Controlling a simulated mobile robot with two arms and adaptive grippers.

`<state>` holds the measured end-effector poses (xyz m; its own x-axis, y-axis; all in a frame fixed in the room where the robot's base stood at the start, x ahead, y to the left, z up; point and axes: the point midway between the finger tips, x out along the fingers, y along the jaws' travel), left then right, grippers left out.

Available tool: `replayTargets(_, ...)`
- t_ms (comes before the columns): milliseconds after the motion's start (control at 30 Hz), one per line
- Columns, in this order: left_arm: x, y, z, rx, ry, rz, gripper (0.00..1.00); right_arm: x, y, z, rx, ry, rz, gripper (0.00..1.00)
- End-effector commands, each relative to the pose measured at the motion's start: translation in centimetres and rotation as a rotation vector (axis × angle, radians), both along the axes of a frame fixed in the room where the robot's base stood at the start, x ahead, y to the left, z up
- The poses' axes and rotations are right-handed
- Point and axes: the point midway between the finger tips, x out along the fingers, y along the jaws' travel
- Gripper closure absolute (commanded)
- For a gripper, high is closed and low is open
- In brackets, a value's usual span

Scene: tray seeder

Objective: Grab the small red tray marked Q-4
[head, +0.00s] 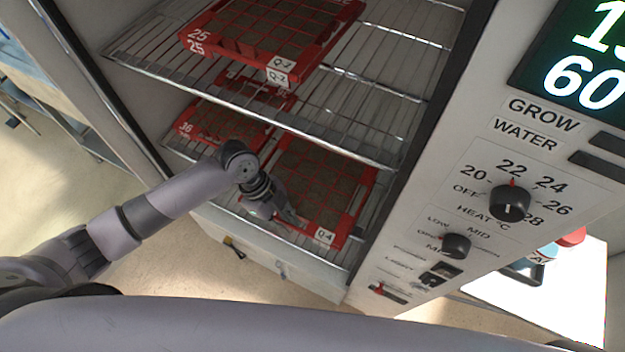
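The red tray marked Q-4 (341,228) lies on the lower wire shelf of the cabinet, its grid of cells filled with dark soil. Its white Q-4 label (323,236) faces the front at the near edge. My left gripper (293,216) is at the tray's front edge, left of the label, and hides part of that edge. The fingers are small and partly hidden, so I cannot tell whether they are open, shut or touching the rim. The tray lies flat on the shelf. My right gripper is not in view.
Another red tray marked 36 (190,131) lies to the left on the same shelf, close beside my wrist. The control panel (480,190) with knobs stands right of the opening.

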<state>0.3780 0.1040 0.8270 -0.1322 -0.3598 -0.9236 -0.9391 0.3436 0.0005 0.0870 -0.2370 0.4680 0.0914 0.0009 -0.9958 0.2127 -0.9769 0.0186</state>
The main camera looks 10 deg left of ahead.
Motion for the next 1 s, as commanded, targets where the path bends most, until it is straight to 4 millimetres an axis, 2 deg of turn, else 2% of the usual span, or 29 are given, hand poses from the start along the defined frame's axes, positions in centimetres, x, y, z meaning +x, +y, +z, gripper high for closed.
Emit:
replayTargets(100, -0.13, -0.36, -0.83, 0.0, 0.0, -0.001, 0.83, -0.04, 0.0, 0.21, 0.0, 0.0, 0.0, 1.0)
replayTargets(333, -0.14, -0.37, -0.98, 0.0, -0.002, -0.001, 0.83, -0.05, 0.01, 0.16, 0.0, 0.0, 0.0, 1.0)
replayTargets(600, -0.12, -0.36, -0.95, 0.0, -0.002, -0.001, 1.0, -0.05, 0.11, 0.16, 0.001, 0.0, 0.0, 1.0)
replayTargets(1000, -0.11, -0.36, -0.91, 0.0, -0.002, -0.001, 1.0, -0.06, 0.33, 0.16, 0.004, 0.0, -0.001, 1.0)
